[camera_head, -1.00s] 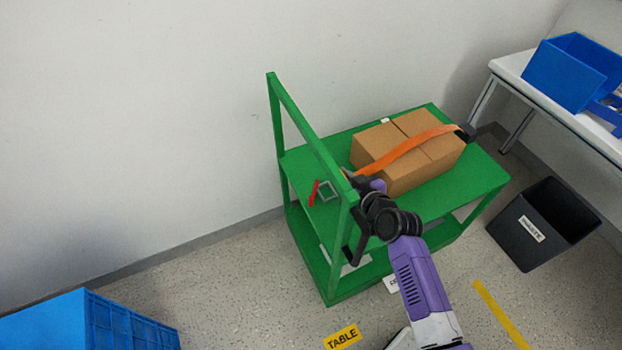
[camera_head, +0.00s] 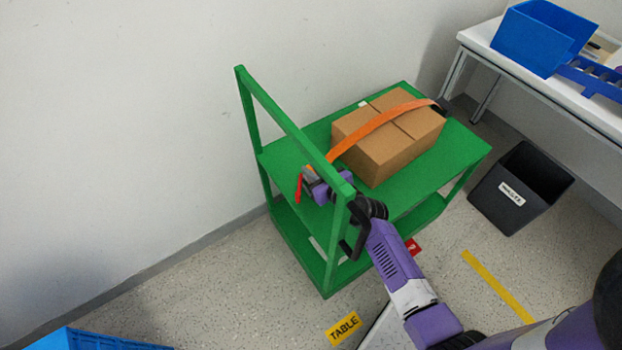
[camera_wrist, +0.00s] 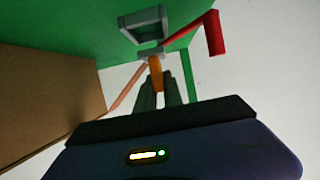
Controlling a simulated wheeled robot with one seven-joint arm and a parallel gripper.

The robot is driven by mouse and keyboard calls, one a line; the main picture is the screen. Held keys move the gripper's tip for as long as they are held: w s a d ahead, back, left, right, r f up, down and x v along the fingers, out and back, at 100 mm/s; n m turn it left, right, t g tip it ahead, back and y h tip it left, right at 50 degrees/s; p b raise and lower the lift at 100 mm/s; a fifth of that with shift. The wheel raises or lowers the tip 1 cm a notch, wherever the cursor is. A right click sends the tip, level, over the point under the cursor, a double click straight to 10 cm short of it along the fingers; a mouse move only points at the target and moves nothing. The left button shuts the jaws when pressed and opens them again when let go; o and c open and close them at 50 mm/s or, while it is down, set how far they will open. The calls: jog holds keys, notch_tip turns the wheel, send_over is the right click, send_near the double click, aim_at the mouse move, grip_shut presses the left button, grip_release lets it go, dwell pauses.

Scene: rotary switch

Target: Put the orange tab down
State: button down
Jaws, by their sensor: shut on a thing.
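An orange strap (camera_head: 385,119) runs over the top of a cardboard box (camera_head: 385,150) on the green cart. My gripper (camera_head: 310,176) is at the cart's left end, beside the upright frame. In the wrist view, the fingers of my gripper (camera_wrist: 158,88) are shut on the orange tab (camera_wrist: 156,70). The tab is right by a grey bracket (camera_wrist: 143,26) with a red lever (camera_wrist: 195,33). Whether the tab touches the bracket is unclear.
The green cart's upright frame (camera_head: 290,122) stands close to my arm. A black bin (camera_head: 520,190) is on the floor at the right. A white table (camera_head: 540,95) with a blue bin (camera_head: 540,38) stands at the back right.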

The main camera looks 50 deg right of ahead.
jog(key=shift+f+b, duration=0.6)
jog(key=shift+f, duration=1.1)
jog(key=shift+f, duration=0.15)
jog(key=c, duration=1.5)
grip_release()
jog(key=shift+s+a+r, duration=0.15)
jog(key=shift+s+r, duration=0.05)
jog(key=shift+r, duration=0.05)
jog(key=v, duration=1.1)
jog(key=shift+s+r, duration=0.1)
jog(key=shift+s, duration=0.15)
